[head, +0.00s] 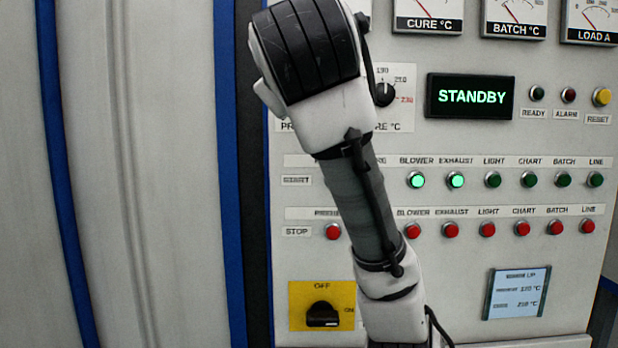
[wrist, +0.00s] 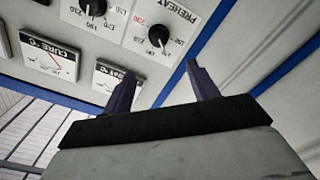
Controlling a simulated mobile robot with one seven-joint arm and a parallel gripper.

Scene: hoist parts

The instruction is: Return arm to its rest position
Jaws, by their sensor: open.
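My gripper (wrist: 163,92) shows in the wrist view with its two dark fingers apart and nothing between them. Beyond the fingers is the control panel's preheat knob (wrist: 158,36), with a second knob (wrist: 94,6) to its left and the cure gauge (wrist: 50,60) below that. The fingers look apart from the panel, though the exact distance is hard to tell. In the head view my arm rises across the left part of the control panel (head: 570,260) and hides some of its labels and buttons. The gripper itself is not visible in the head view.
The display (head: 470,96) reads STANDBY. The blower start button (head: 416,180) and exhaust start button (head: 456,180) glow green. A rotary switch (head: 322,314) on a yellow plate sits close to my arm. Grey wall panels (head: 170,180) with blue strips stand at the left.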

